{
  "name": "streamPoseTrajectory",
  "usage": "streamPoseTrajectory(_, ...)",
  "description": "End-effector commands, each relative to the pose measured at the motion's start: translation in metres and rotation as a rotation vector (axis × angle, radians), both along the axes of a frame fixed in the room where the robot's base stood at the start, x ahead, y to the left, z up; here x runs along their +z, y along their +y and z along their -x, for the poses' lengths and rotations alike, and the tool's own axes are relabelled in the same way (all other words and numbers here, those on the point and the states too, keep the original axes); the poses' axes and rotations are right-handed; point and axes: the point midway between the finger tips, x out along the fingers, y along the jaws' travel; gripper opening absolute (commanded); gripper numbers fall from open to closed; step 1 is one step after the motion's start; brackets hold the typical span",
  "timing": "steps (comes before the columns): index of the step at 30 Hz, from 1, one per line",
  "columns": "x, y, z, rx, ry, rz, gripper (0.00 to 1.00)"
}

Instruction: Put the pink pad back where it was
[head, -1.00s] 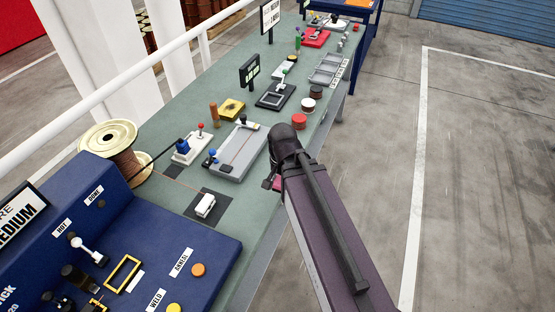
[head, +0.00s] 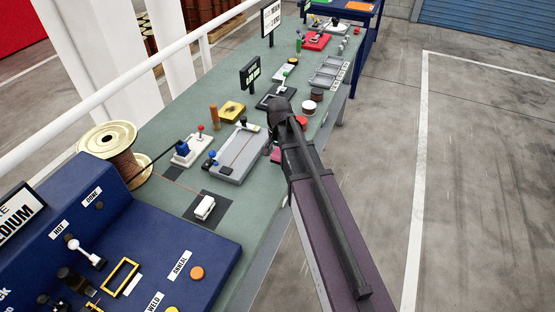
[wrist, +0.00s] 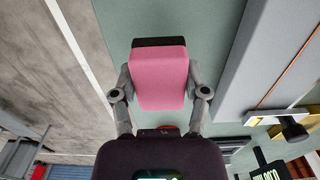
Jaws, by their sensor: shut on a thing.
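The pink pad (wrist: 158,80) is a thick block with a dark layer at its far end. In the wrist view it is held between the two fingers of my gripper (wrist: 160,84), which is shut on it above the green bench top. In the head view a small part of the pink pad (head: 275,155) shows beside the arm, near the bench's right edge. My arm hides the rest of it and most of the gripper.
The green bench (head: 222,236) carries a grey tray fixture (head: 236,158), a yellow block (head: 231,108), a white block (head: 205,206) on a dark square and a wire spool (head: 108,140). Red and dark round pieces (head: 309,107) stand near the right edge. Bare floor lies right.

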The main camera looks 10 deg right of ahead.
Motion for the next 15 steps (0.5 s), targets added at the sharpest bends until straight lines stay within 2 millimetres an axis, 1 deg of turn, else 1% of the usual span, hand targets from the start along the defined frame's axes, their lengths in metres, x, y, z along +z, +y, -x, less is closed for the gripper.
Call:
streamPoseTrajectory(10,0.000,-0.001,-0.001,-0.001,0.000,0.000,0.21)
streamPoseTrajectory(13,-0.001,-0.001,-0.006,-0.001,0.000,0.000,0.21)
streamPoseTrajectory(15,-0.001,-0.003,-0.013,-0.001,0.000,0.000,0.21)
